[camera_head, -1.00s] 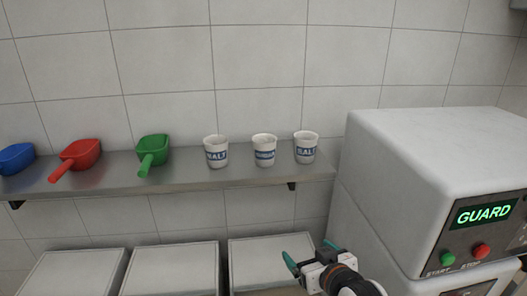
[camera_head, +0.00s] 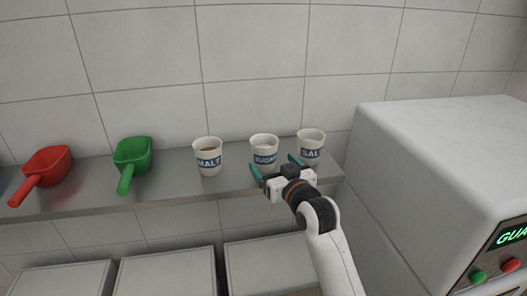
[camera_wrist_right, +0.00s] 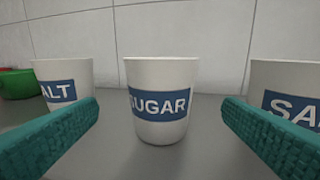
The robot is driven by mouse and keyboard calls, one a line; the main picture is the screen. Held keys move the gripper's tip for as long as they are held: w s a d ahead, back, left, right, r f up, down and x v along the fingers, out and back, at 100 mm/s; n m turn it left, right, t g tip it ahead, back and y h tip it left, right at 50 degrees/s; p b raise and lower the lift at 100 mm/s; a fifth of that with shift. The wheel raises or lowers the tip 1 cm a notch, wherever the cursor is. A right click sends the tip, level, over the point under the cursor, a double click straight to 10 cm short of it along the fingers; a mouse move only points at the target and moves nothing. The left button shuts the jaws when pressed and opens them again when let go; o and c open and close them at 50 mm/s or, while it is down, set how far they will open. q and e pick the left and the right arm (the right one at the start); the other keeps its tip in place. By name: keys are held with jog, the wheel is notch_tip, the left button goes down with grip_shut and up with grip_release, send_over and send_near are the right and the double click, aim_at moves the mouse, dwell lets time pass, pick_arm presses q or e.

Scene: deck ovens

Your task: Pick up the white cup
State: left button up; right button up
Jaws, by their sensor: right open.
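Three white cups with blue labels stand upright on the steel shelf (camera_head: 180,185). The MALT cup (camera_head: 208,160) is on the left, the SUGAR cup (camera_head: 264,150) in the middle, and the cup reading SAL, partly cut off, (camera_head: 311,143) on the right. My right gripper (camera_head: 276,168) is open at the shelf in front of the SUGAR cup. In the right wrist view the SUGAR cup (camera_wrist_right: 161,103) is centred beyond the teal fingertips, with nothing held between them. The MALT cup (camera_wrist_right: 62,82) and the right cup (camera_wrist_right: 290,95) lie partly behind the fingers. My left gripper is not seen.
A green scoop (camera_head: 131,160) and a red scoop (camera_head: 45,172) lie on the shelf at left. A white oven unit (camera_head: 440,150) stands right of the shelf. White lidded boxes (camera_head: 165,275) are below. The tiled wall is behind the cups.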

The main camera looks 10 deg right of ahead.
aim_at(260, 146)
jog(key=shift+w+a, duration=0.1)
jog(key=shift+w, duration=0.45)
jog(key=shift+w+f, duration=0.1)
jog(key=shift+w, duration=0.15)
jog(key=shift+w+a+p, duration=0.1)
jog(key=shift+w+p, duration=0.2)
jog(key=shift+w, duration=0.05)
jog(key=x, duration=0.1)
jog(key=p+x, duration=0.1)
jog(key=x, duration=0.2)
jog(key=shift+w+r+p, duration=0.1)
jog(key=shift+r+p, duration=0.25)
jog(key=shift+w, duration=0.2)
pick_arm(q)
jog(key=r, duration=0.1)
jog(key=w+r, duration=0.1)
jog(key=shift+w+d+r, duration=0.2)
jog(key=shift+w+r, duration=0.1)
pick_arm(e)
jog(key=shift+f, duration=0.1)
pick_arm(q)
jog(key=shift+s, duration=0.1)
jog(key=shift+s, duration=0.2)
pick_arm(e)
jog(key=c, duration=1.1)
